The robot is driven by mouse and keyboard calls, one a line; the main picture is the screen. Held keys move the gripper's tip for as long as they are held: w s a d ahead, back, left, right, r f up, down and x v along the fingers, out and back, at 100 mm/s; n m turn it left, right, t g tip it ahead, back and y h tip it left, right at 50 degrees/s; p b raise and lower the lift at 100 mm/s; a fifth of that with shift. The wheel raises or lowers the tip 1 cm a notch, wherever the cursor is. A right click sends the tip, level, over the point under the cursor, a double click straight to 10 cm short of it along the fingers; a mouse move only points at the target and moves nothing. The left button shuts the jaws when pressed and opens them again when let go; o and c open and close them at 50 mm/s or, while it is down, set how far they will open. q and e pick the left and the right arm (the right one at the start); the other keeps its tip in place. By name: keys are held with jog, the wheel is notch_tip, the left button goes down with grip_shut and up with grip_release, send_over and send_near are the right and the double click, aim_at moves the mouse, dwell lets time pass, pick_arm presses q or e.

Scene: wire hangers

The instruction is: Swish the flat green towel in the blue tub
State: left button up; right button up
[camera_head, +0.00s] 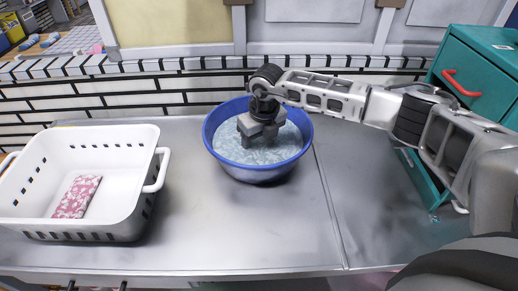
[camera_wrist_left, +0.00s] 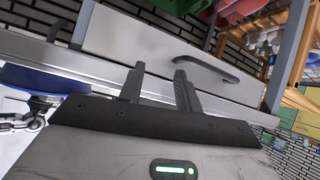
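The blue tub (camera_head: 309,131) stands on the metal counter, filled with pale, rippled water (camera_head: 245,153). My right gripper (camera_head: 258,138) reaches down inside the tub, its fingers at or in the water. I cannot tell whether its fingers are open or shut, or whether they hold anything. No green towel shows in either view; the gripper or the water may hide it. My left gripper (camera_wrist_left: 158,85) shows only in the left wrist view. Its two fingers are apart with nothing between them.
A white slotted basket (camera_head: 140,150) with a folded pink patterned cloth (camera_head: 78,196) sits at the left. A teal drawer cabinet (camera_head: 485,70) stands at the right. A brick wall rises behind. The counter (camera_head: 205,235) is clear in front of the tub.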

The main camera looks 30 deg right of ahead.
jog(key=shift+r+p, duration=2.8)
jog(key=shift+r, duration=1.45)
dwell(2.2)
notch_tip(320, 180, up, 3)
jog(key=shift+r+p, duration=0.15)
jog(key=shift+p, duration=1.1)
